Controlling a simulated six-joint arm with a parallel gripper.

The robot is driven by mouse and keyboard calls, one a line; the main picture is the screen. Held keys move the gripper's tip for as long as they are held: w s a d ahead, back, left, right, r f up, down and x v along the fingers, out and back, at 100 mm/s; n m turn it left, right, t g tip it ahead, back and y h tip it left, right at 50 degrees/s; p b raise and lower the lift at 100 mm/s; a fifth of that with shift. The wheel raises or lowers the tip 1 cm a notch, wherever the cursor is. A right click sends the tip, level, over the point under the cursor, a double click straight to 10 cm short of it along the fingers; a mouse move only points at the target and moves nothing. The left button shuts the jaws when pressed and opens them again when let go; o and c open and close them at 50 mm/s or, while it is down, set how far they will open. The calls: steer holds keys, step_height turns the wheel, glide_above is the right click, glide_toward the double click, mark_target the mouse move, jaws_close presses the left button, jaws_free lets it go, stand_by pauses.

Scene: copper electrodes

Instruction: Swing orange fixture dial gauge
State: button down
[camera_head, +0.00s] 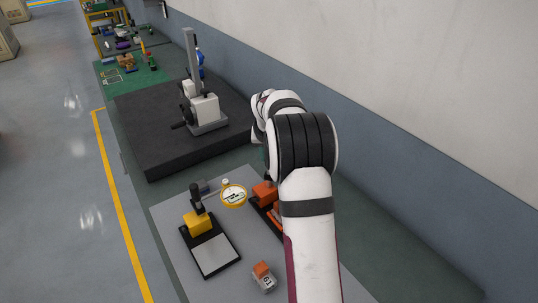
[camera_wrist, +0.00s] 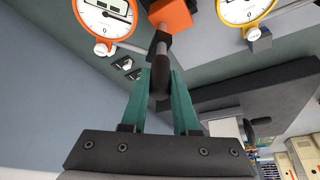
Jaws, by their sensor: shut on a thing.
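The orange fixture (camera_head: 265,192) stands on the grey mat, partly hidden behind my arm in the head view. In the wrist view its orange block (camera_wrist: 171,14) is at the top, with a grey rod running to a dark handle (camera_wrist: 160,80). My gripper (camera_wrist: 162,76) has its green fingers closed around that handle. The orange-rimmed dial gauge (camera_wrist: 103,17) is at the upper left of the wrist view, cut off by the frame edge. It cannot be made out in the head view, where my gripper is mostly hidden too.
A yellow fixture (camera_head: 199,223) with a yellow-rimmed dial gauge (camera_head: 233,195) stands left of the orange one. A small grey block with an orange top (camera_head: 264,277) lies in front. A grey stand (camera_head: 206,110) is on a dark slab (camera_head: 150,115) behind. A wall (camera_head: 400,130) runs along the right.

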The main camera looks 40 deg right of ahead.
steer(key=m+g+h, duration=0.1)
steer(key=m, duration=0.2)
steer(key=shift+m, duration=0.3)
steer(key=shift+m+g+h, duration=0.3)
steer(key=shift+m+g, duration=0.4)
steer(key=shift+m, duration=1)
steer(key=c, duration=0.7)
jaws_free()
steer(key=v, duration=1.5)
steer(key=shift+a+r, duration=0.1)
steer(key=shift+r, duration=0.3)
